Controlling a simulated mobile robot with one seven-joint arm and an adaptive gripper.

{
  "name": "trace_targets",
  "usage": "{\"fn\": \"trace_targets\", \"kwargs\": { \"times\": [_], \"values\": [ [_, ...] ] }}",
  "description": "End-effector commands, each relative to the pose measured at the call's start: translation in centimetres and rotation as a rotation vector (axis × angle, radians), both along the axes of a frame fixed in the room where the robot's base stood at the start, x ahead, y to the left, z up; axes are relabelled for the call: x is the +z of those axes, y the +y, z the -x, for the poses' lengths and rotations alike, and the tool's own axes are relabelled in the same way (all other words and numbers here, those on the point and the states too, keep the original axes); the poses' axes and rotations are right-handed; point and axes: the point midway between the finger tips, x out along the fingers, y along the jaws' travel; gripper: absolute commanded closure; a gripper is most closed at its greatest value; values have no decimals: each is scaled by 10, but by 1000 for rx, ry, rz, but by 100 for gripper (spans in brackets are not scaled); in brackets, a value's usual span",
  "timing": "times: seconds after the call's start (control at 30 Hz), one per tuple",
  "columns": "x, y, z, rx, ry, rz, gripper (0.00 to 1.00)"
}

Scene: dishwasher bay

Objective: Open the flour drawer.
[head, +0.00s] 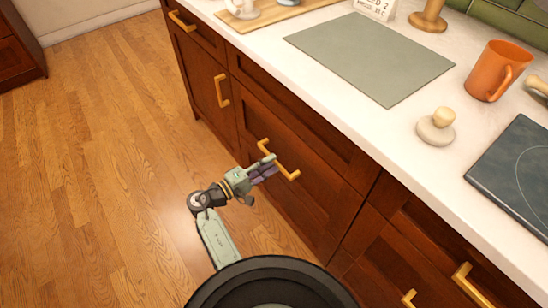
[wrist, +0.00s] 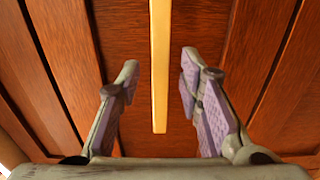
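A wide dark-wood front (head: 320,200) with a brass bar handle (head: 287,169) sits below the counter. No flour label shows, so I cannot tell by name whether it is the flour drawer. It looks shut, flush with its neighbours. My gripper (head: 269,169) is at this handle in the head view, partly covering it. In the wrist view my gripper (wrist: 160,60) is open. The brass handle (wrist: 160,85) runs lengthwise between the two purple-padded fingers, with a visible gap on each side. I cannot tell how deep it sits between them.
Other fronts with brass handles flank it: a cabinet (head: 216,112) and small drawer (head: 190,35) at left, and a drawer (head: 440,240) at lower right. The counter (head: 395,120) holds a grey mat, an orange mug (head: 490,72) and a dark hob. Wooden floor (head: 90,180) at left is clear.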

Motion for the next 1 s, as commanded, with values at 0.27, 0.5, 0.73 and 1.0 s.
{"fn": "trace_targets", "kwargs": {
  "times": [0.27, 0.5, 0.73, 1.0],
  "values": [
    [1, -20, -15, 0, 0, 0, 67],
    [0, -21, -15, 1, 1, -1, 67],
    [0, -20, -15, 1, 1, -1, 80],
    [0, -20, -15, 2, 1, -1, 98]
  ]
}}
